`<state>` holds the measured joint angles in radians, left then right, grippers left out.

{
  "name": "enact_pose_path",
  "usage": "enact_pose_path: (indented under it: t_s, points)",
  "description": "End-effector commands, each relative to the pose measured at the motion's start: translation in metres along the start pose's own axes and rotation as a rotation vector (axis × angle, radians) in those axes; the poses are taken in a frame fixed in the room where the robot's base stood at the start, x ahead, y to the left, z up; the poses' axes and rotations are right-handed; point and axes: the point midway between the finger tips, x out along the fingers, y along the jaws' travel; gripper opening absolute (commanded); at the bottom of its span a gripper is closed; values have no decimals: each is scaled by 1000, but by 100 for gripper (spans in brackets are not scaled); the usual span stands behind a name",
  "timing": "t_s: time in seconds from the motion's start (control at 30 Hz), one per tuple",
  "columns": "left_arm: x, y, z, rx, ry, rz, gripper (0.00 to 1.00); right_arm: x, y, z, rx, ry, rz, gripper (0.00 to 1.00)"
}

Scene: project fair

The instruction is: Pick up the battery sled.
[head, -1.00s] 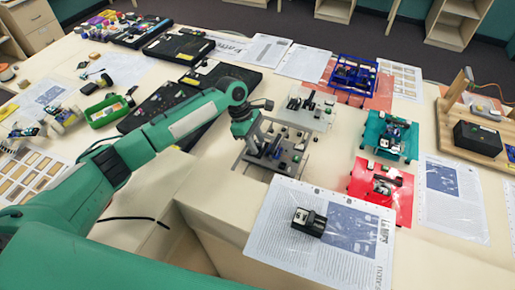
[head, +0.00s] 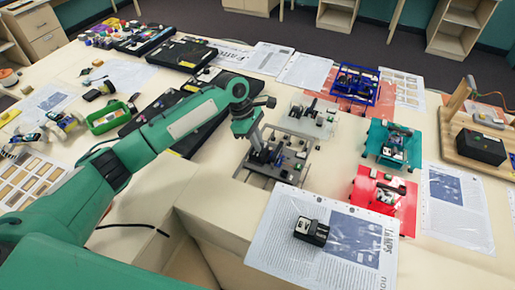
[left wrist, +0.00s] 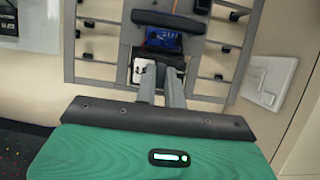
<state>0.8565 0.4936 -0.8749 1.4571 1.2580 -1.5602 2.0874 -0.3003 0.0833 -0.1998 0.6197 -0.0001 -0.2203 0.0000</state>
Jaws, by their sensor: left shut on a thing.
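My left gripper (head: 259,150) reaches down over a grey slotted board (head: 296,148) on the table. In the left wrist view its two fingers (left wrist: 161,82) are close together, shut on a small dark piece with blue and white parts (left wrist: 163,40), which I take to be the battery sled. The piece is partly hidden by the fingers, and I cannot tell whether it still touches the board. The board also shows in the left wrist view (left wrist: 85,68), with rails and small black parts. My right gripper is not in view.
A black block with a light top (head: 311,231) lies on a printed sheet (head: 275,245) at the front. Red (head: 368,202), teal (head: 372,145) and blue (head: 340,84) stands are to the right, a green tray (head: 98,118) to the left. A table edge drops away in front.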

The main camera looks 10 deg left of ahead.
Motion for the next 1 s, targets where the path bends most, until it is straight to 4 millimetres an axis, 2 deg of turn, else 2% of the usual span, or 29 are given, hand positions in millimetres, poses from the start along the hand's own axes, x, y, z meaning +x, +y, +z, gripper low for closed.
enact_pose_path:
  t_s: [0.5, 0.7, 1.0]
  points:
    - [-116, 1, 48, 3, -1, 4, 0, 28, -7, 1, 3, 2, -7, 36]
    - [-142, 0, 60, 2, -2, 1, 0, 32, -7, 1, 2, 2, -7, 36]
    - [-152, 0, 63, 1, 0, 0, 0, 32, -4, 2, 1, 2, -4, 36]
